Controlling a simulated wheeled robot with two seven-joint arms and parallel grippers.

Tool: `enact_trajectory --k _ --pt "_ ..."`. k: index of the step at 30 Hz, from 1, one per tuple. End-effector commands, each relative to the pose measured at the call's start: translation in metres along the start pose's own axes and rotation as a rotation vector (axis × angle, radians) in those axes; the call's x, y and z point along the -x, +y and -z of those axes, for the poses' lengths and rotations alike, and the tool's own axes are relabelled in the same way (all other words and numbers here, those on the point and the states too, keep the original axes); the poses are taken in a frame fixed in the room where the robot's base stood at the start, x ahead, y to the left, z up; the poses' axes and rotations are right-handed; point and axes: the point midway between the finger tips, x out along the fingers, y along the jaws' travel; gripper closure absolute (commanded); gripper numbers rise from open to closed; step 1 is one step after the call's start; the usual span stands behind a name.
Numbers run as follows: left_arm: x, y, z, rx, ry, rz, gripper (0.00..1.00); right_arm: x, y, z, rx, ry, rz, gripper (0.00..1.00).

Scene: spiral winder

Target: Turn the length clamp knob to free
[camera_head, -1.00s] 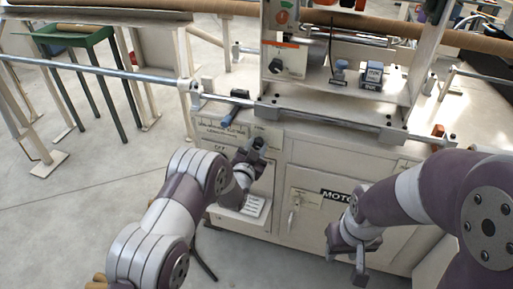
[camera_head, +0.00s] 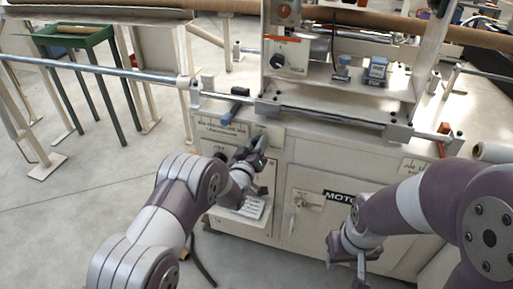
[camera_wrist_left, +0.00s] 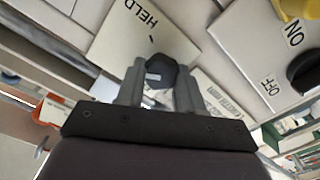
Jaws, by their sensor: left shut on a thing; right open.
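The length clamp knob (camera_wrist_left: 160,72) is a dark, round-looking knob on a pale plate (camera_wrist_left: 125,30) marked HELD in the left wrist view. My left gripper (camera_wrist_left: 160,85) has its two grey fingers on either side of the knob and is shut on it. In the head view my left gripper (camera_head: 258,155) is at the front of the machine (camera_head: 310,155), near its upper left, and it mostly hides the knob. The knob's exact pointer direction is not clear. My right gripper (camera_head: 350,258) is open and empty, low in front of the MOTOR door.
A black ON/OFF switch (camera_wrist_left: 304,72) is on a panel close to the knob. A horizontal metal rod (camera_head: 100,70) runs in from the left to the machine. A MOTOR label (camera_head: 340,196) is on the lower front. A green stand (camera_head: 75,40) is at back left.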

Motion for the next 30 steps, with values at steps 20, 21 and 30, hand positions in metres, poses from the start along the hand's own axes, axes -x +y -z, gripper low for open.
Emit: enact_trajectory --k 20,21,30 --pt "0.0 -0.003 -0.003 0.635 -0.002 0.002 0.94 -0.022 0.0 -0.003 0.0 0.0 0.0 0.57" --pt "0.0 -0.003 -0.003 0.671 -0.002 0.001 0.94 -0.023 0.0 -0.003 0.0 0.0 0.0 0.57" --pt "0.001 -0.004 -0.004 0.897 -0.002 0.003 0.94 -0.028 0.0 -0.003 0.0 0.0 0.0 0.57"
